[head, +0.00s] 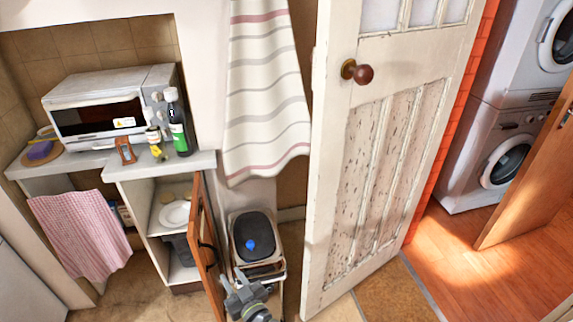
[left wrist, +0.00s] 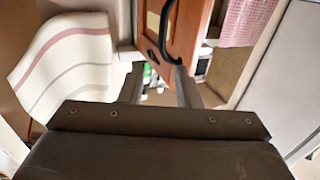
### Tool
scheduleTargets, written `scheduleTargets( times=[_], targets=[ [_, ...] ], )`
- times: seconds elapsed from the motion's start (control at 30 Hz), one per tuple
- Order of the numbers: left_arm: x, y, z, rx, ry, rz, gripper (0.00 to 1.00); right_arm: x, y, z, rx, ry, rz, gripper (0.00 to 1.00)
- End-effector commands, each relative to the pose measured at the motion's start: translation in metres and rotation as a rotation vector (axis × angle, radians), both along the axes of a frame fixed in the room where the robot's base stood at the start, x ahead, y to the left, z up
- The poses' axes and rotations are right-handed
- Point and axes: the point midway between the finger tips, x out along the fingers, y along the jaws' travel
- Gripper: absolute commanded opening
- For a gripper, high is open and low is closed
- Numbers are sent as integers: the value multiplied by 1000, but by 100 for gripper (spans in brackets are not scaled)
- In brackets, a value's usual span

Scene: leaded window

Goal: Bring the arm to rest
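My left gripper (head: 241,284) is low in the middle of the head view, just right of the open wooden cabinet door (head: 205,250). In the left wrist view its two fingers (left wrist: 160,84) stand apart with nothing held between them. The same cabinet door (left wrist: 183,30) with its black curved handle (left wrist: 166,32) shows beyond the fingertips. I cannot tell how wide the gap to the door is. My right gripper is in neither view.
A metal step stool or bin with a dark top (head: 257,238) stands close behind my left gripper. A white panelled door (head: 375,150) stands open to the right. The cabinet shelf holds white plates (head: 175,214). Wooden floor (head: 490,270) is clear at the right.

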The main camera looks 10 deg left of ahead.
Motion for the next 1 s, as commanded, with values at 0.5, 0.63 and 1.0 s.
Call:
scheduleTargets(
  times=[0.5,0.63,1.0],
  targets=[
    [-103,-11,-160,-184,408,-545,30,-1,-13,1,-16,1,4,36],
    [-180,-9,-219,-301,650,-646,30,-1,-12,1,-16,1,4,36],
    [-400,28,-297,-540,1258,-619,30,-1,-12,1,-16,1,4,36]
  ],
)
